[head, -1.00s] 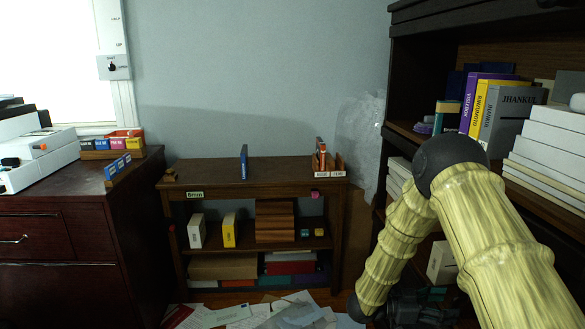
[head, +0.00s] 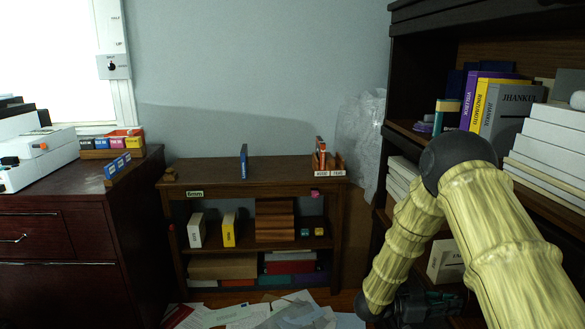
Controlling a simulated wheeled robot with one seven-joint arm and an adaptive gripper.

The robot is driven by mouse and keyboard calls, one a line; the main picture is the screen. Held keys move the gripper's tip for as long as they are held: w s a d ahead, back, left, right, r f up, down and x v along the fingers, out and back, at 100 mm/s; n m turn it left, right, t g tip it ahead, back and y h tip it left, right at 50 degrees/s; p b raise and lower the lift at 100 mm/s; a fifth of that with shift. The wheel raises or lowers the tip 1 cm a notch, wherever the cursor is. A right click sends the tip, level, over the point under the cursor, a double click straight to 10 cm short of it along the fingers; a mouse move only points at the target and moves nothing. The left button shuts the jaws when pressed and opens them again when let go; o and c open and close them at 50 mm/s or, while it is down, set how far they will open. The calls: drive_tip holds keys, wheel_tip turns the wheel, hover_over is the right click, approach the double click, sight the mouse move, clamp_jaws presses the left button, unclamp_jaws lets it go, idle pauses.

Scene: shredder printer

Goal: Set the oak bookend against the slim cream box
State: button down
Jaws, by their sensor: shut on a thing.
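My gripper (head: 430,305) is a dark shape low at the right, partly hidden by my own arm and in shadow. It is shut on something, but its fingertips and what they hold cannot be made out. I cannot pick out the oak bookend for sure. A cream box (head: 445,262) with dark lettering stands on a lower shelf of the right bookcase, just above the gripper and partly covered by my arm. Another slim pale box (head: 197,230) stands upright on the middle shelf of the low bookcase, left of a yellow box (head: 229,230).
The dark right bookcase (head: 425,14) has books and stacked white boxes close to my arm. The low bookcase (head: 212,176) bears an upright blue book (head: 243,161) and a small wooden rack (head: 340,162). Papers (head: 275,312) litter the floor. A dark cabinet (head: 60,223) stands left.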

drive_tip(key=shift+w, duration=0.15)
drive_tip(key=shift+n+t, duration=0.6)
drive_tip(key=shift+t, duration=0.3)
drive_tip(key=shift+w+a+r, duration=0.1)
drive_tip(key=shift+w+a, duration=0.25)
drive_tip(key=shift+w, duration=0.8)
drive_tip(key=shift+w+a, duration=0.3)
drive_tip(key=shift+w, duration=0.9)
drive_tip(key=shift+w+a+r, duration=0.1)
drive_tip(key=shift+w+a, duration=0.25)
drive_tip(key=shift+w, duration=0.8)
drive_tip(key=shift+w+f, duration=0.1)
drive_tip(key=shift+w, duration=0.2)
drive_tip(key=c, duration=1.4)
unclamp_jaws()
drive_tip(key=shift+a, duration=0.1)
drive_tip(key=a, duration=0.8)
drive_tip(key=s+a, duration=0.1)
drive_tip(key=a, duration=0.2)
drive_tip(key=shift+a, duration=0.4)
